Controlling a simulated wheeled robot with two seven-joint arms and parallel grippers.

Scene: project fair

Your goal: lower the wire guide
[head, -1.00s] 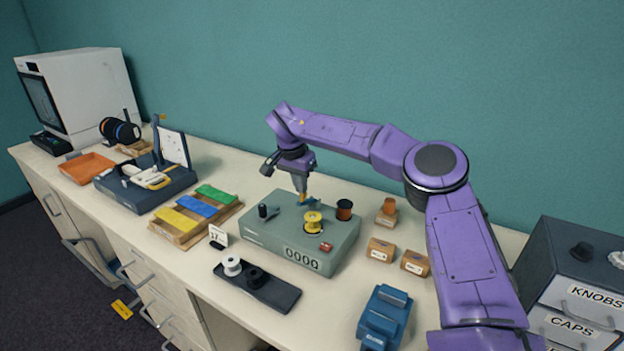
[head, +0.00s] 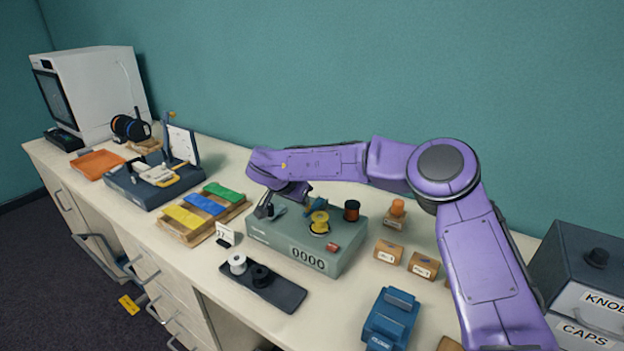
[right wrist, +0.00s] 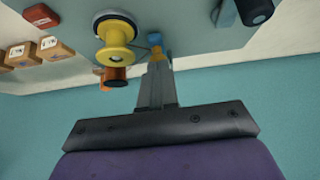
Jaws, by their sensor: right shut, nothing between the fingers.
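A grey-green winding machine (head: 285,241) with a counter on its front stands on the bench. It carries a yellow spool (head: 319,224), also in the right wrist view (right wrist: 117,45). A small blue piece (head: 317,203), which looks like the wire guide, is just behind the spool. It shows in the right wrist view (right wrist: 153,40) at my fingertips. My right gripper (right wrist: 156,57) is shut and empty, its tips close to or touching the blue piece; I cannot tell which. In the head view my wrist partly hides this spot. My left gripper is not in view.
A copper spool (head: 352,209) stands at the machine's back right. A black-knobbed crank (head: 262,211) is at its left. A dark tray (head: 280,294) with a white and a black spool lies in front. Small boxes (head: 388,250) and a blue device (head: 390,318) are to the right.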

